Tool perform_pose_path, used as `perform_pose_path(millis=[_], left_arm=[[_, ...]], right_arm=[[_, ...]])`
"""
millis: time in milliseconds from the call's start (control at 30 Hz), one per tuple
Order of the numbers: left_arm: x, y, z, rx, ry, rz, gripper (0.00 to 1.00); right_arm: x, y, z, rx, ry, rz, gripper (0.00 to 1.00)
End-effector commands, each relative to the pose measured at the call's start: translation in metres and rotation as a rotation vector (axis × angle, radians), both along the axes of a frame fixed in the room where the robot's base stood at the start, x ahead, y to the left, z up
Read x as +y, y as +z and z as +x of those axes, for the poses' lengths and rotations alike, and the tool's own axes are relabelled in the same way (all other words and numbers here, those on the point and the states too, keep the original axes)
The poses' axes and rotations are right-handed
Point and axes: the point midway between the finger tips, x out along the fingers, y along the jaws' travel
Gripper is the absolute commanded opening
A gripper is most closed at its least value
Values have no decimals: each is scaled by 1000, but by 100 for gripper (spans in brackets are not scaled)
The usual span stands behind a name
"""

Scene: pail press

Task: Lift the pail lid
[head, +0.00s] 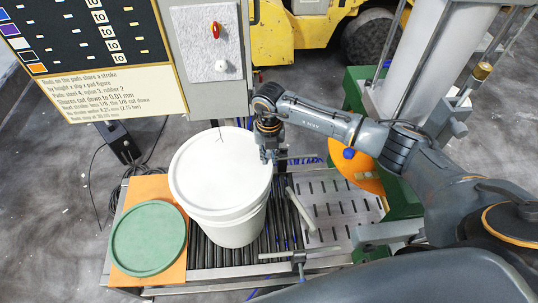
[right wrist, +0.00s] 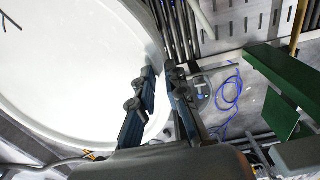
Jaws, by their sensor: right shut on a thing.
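The white pail (head: 238,228) stands upright on the rollers, with a round white lid (head: 215,172) on its top. The lid fills the left of the right wrist view (right wrist: 75,65). My right gripper (head: 266,157) is at the lid's right rim. In the right wrist view my right gripper (right wrist: 160,72) has one finger over the rim and the other outside it, shut on the lid's edge. The lid looks level and seated on the pail; any gap under it is hidden. My left gripper is not in view.
A green disc (head: 148,238) lies on an orange board (head: 150,188) left of the pail. A roller conveyor (head: 283,228) runs under the pail, with a slotted metal plate (head: 338,210) to its right. A grey cabinet (head: 212,45) and a text panel (head: 85,55) stand behind.

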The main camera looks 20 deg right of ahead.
Motion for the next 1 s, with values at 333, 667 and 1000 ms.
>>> perform_pose_path(millis=[333,667,1000], left_arm=[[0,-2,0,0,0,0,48],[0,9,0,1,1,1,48],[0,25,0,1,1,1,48]], right_arm=[[-1,0,0,-15,-1,50,0],[-1,16,0,-15,0,50,0],[-1,39,0,-15,1,49,0]])
